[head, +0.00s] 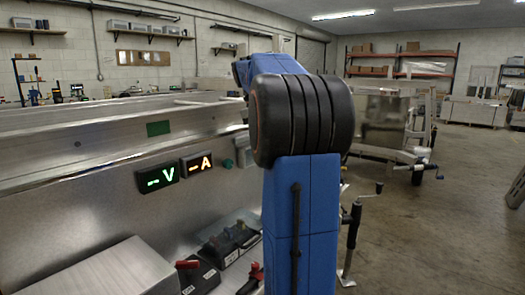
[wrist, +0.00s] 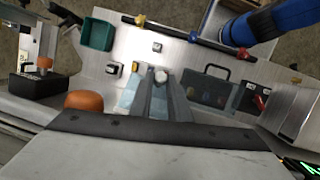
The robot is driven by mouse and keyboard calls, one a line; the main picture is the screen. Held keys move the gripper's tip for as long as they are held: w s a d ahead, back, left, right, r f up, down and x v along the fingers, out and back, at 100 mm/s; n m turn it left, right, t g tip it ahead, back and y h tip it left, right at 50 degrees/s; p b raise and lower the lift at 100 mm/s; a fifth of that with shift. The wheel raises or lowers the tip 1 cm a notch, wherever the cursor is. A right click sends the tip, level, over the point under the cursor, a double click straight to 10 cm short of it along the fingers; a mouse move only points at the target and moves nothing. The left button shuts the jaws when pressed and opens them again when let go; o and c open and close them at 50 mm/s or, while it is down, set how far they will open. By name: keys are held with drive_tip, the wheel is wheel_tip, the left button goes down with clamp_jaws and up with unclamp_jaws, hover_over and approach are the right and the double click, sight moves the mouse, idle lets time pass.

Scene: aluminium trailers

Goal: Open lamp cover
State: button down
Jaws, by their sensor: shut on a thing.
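In the wrist view, my gripper (wrist: 162,84) reaches over a grey panel, its two dark fingers close together. Between the fingertips is a small pale rounded piece (wrist: 161,75), which looks like part of the lamp cover. A pale blue, see-through pane (wrist: 128,99) shows beside the fingers and seems to belong to the same cover. The fingers hide much of it, so I cannot tell how far it stands open. In the head view, my blue arm hides the gripper and the cover.
The wrist view shows a teal bin (wrist: 97,34), an orange knob (wrist: 84,101), small switches (wrist: 114,68) and a dark case with a handle (wrist: 205,88). In the head view, green "V" (head: 160,177) and orange "A" (head: 197,164) displays sit on the metal wall. Open floor lies right.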

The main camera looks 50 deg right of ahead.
drive_tip(key=shift+w+r+g, duration=0.1)
drive_tip(key=shift+r+g, duration=0.3)
drive_tip(key=shift+g, duration=0.6)
drive_tip(key=c, duration=1.7)
unclamp_jaws()
drive_tip(key=shift+o, duration=0.2)
